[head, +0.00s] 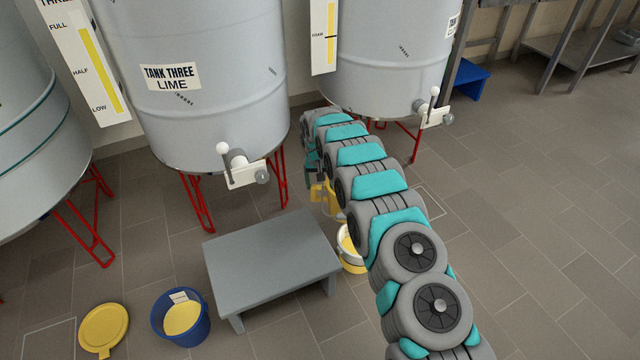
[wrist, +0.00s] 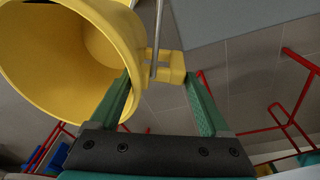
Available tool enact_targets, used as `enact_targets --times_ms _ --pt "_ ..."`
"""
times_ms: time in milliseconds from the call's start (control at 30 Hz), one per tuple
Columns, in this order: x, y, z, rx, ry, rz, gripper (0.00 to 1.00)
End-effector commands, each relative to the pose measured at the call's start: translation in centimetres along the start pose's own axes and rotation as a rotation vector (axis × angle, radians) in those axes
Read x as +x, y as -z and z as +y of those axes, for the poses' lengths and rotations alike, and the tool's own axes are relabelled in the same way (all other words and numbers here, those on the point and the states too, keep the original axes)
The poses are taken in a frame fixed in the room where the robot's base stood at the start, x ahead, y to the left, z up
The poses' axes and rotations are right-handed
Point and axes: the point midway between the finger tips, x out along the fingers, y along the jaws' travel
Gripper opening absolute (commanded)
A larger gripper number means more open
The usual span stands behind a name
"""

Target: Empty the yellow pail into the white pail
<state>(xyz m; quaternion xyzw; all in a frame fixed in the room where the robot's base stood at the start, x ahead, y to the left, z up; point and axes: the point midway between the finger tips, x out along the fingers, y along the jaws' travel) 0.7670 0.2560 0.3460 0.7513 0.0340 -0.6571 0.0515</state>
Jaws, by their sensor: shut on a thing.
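The yellow pail (head: 328,196) hangs in my gripper (head: 318,178) in the head view, partly hidden by my arm. In the wrist view the yellow pail (wrist: 45,75) fills the upper left, tipped on its side with its mouth visible; I make out no contents inside. The green fingers of my gripper (wrist: 158,76) are shut on the yellow block at the pail's side, beside a thin metal rod. The white pail (head: 352,262) stands on the floor below and slightly right of the yellow pail, partly behind my arm. Yellow material shows inside it.
A grey step stool (head: 270,258) stands left of the white pail. A blue pail (head: 207,325) with yellow contents and a yellow disc (head: 104,328) are at lower left. A tank marked lime (head: 205,110) stands on red legs behind. The floor at right is clear.

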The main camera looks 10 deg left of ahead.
Motion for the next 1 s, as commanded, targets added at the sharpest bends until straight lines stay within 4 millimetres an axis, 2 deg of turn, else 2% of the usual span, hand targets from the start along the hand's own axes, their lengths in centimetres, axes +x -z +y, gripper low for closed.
enact_targets --times_ms 367,1000 --pt "-0.8 0.3 0.0 0.000 0.001 0.006 0.00" --pt "-5.1 0.8 0.2 0.000 0.001 0.006 0.00"
